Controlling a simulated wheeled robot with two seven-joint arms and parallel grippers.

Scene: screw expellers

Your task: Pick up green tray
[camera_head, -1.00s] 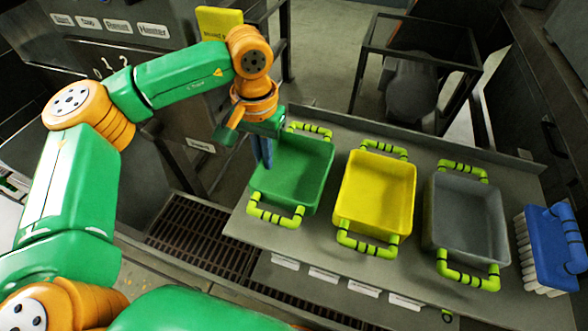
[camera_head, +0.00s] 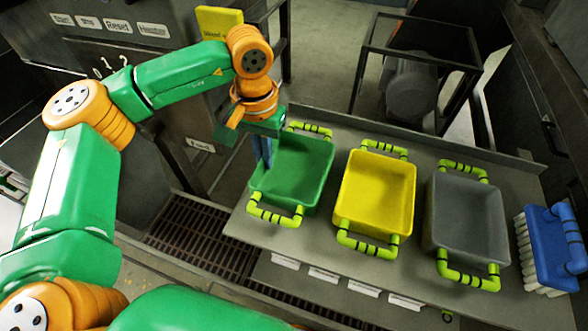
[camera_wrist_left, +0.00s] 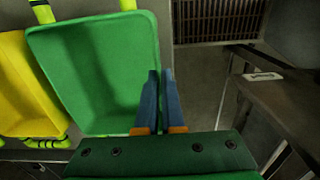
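The green tray (camera_head: 291,172) stands upright on the grey table, empty, with a striped yellow-green handle at its far and near ends. My left gripper (camera_head: 263,152) is at the tray's left side, pointing down. In the left wrist view, the blue fingers (camera_wrist_left: 161,100) are close together, one on each side of the wall of the green tray (camera_wrist_left: 100,70), and look shut on it. The inner finger lies inside the tray. My right gripper is in neither view.
A yellow tray (camera_head: 376,195) and a grey tray (camera_head: 467,220) stand to the right on the same table (camera_head: 330,232). A blue brush-like object (camera_head: 556,248) is at the far right. A raised ledge runs along the table's back. A floor grate (camera_head: 200,240) lies left of the table.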

